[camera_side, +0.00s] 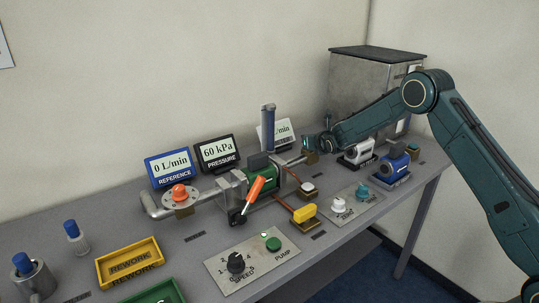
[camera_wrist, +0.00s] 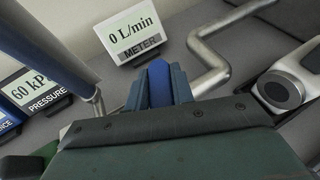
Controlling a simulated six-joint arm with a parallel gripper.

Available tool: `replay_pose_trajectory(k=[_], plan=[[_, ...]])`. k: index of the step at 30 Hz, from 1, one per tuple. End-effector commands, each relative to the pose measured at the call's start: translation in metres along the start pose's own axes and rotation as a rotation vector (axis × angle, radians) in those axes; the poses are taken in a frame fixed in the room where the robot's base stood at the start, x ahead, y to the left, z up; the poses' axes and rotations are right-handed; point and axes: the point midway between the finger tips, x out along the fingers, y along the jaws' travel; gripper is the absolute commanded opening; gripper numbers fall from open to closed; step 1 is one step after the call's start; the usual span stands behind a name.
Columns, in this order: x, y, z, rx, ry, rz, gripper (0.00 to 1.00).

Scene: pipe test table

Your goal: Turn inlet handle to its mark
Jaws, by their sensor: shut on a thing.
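My gripper (camera_side: 309,143) is at the pipe right of the green pump (camera_side: 262,178), above a small brown block on that pipe. In the wrist view, my gripper's fingers (camera_wrist: 160,88) are closed on a blue handle (camera_wrist: 158,78), which I take to be the inlet handle. Most of this handle is hidden by the fingers and the gripper body. I cannot make out its mark in either view. A second valve handle, orange (camera_side: 255,187), stands tilted in front of the pump.
The meter (camera_wrist: 131,36) reads 0 L/min behind the handle; a tall blue-grey cylinder (camera_side: 268,130) stands left of my gripper. The pressure display (camera_side: 218,153) reads 60 kPa. White (camera_side: 359,153) and blue (camera_side: 394,166) devices sit to the right. A metal tank (camera_side: 365,90) stands behind.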

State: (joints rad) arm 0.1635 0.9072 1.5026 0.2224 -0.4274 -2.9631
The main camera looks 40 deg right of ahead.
Motion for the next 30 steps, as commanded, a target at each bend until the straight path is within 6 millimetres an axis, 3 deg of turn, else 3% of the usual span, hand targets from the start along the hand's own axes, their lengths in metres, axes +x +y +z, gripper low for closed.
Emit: replay_pose_trajectory(k=[10, 11, 13, 14, 30], plan=[[0.0001, -0.0001, 0.0025, 0.0, -0.005, 0.001, 0.01], [0.0001, -0.0001, 0.0025, 0.0, -0.005, 0.001, 0.29], [0.0001, -0.0001, 0.0022, 0.0, -0.004, 0.001, 0.43], [0.0001, -0.0001, 0.0021, 0.0, -0.004, 0.001, 0.45], [-0.007, 0.0002, 0.0013, 0.0, -0.002, 0.001, 0.45]])
